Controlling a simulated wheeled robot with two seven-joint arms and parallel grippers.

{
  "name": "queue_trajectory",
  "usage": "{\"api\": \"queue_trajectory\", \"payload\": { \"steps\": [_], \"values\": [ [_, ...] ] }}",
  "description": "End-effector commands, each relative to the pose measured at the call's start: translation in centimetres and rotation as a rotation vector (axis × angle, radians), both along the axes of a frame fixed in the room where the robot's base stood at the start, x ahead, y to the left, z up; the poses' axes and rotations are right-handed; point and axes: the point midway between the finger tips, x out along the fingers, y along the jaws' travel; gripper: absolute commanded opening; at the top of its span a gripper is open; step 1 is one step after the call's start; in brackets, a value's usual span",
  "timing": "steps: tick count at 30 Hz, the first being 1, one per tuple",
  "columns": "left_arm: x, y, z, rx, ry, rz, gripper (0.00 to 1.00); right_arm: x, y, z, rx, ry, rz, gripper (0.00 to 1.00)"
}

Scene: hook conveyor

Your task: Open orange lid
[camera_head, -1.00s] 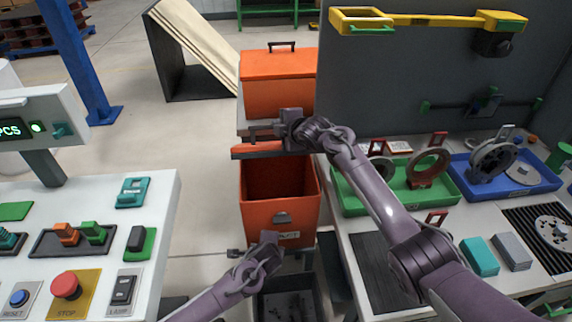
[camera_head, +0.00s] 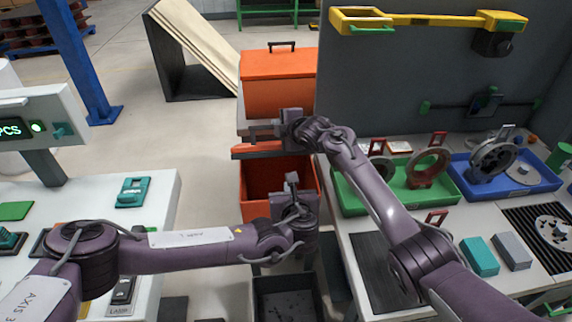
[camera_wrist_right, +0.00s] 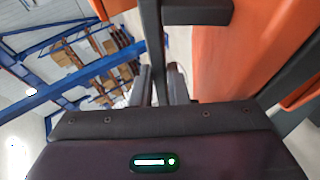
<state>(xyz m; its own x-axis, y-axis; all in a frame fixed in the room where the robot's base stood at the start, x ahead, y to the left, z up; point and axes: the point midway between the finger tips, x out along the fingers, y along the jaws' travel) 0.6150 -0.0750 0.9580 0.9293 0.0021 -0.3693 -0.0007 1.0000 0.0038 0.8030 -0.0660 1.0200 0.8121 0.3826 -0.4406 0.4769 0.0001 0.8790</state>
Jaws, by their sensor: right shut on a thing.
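The orange lid (camera_head: 256,151) stands tilted up, seen almost edge-on, at the back of an open orange bin (camera_head: 257,185) in the head view. My right gripper (camera_head: 274,128) is at the lid's far side, shut on its dark handle. In the right wrist view the fingers (camera_wrist_right: 161,86) close on the dark handle bar (camera_wrist_right: 157,40), and an orange surface (camera_wrist_right: 240,45) fills the right.
A second orange bin (camera_head: 278,88) with a black top handle stands behind. A control desk (camera_head: 150,240) is on the left. A workbench with a green tray (camera_head: 350,198) and a blue tray (camera_head: 545,178) is on the right. A dark open crate (camera_head: 262,300) sits below.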

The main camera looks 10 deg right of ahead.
Motion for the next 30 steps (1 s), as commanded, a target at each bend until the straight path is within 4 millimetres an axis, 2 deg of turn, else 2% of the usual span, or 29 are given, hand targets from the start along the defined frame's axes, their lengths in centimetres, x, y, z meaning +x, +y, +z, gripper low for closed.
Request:
{"api": "queue_trajectory", "payload": {
  "steps": [6,11,13,21,30],
  "values": [
    [3.9,0.0,-1.6,-0.001,0.002,0.003,0.0,0.1,0.0,0.3,0.002,-0.006,0.0,0.0],
    [6.1,-0.1,-2.5,-0.001,0.002,0.002,0.0,0.1,0.0,0.3,0.003,-0.006,0.0,0.0],
    [6.9,0.0,-1.4,-0.006,-0.001,0.001,0.0,0.1,0.0,0.3,0.003,-0.006,0.0,0.0],
    [8.3,0.0,0.6,-0.004,0.001,0.001,0.0,0.1,0.0,0.3,0.002,-0.006,-0.001,0.0],
    [8.4,0.0,0.8,-0.004,0.001,-0.001,0.0,0.1,0.0,0.3,0.002,-0.006,-0.001,0.0]
  ]
}}
